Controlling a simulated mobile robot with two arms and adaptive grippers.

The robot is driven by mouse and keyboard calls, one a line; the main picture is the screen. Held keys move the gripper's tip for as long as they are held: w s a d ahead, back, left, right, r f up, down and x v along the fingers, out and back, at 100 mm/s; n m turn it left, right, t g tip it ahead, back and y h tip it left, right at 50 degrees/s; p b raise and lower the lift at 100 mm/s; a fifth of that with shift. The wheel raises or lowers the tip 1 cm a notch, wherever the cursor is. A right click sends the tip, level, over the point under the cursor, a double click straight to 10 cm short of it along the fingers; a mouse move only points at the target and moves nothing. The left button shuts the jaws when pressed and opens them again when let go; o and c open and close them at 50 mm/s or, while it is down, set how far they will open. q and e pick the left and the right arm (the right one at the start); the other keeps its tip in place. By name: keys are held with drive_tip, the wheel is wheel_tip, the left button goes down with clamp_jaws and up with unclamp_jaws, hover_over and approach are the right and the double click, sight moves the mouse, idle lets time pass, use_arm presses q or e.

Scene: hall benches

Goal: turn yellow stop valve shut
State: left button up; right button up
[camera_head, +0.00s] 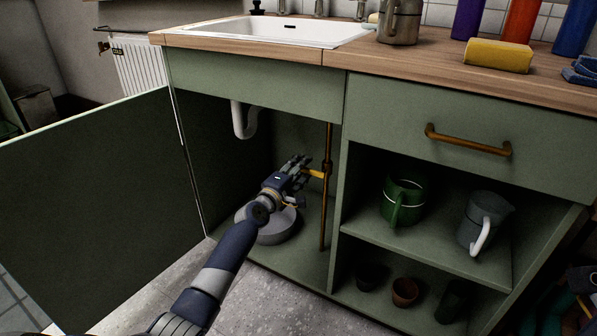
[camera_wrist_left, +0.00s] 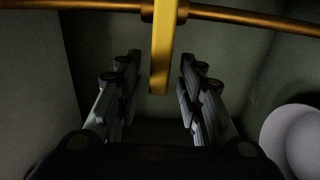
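The yellow stop valve (camera_head: 316,174) sits on a vertical copper pipe (camera_head: 324,215) inside the open sink cabinet. In the left wrist view its yellow lever (camera_wrist_left: 162,55) points down from the pipe, at right angles to it. My left gripper (camera_head: 300,168) is inside the cabinet at the valve. In the left wrist view its two fingers (camera_wrist_left: 157,90) are apart, one on each side of the lever's lower end, with gaps on both sides. My right gripper is not in view.
The cabinet door (camera_head: 95,200) stands open at left. A grey round basin (camera_head: 270,228) lies on the cabinet floor under my arm. A white drain pipe (camera_head: 243,120) hangs above. Shelves at right hold a green mug (camera_head: 402,203) and a grey pitcher (camera_head: 480,222).

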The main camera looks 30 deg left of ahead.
use_arm(q)
drive_tip(key=s, duration=1.2)
drive_tip(key=shift+a, duration=0.25)
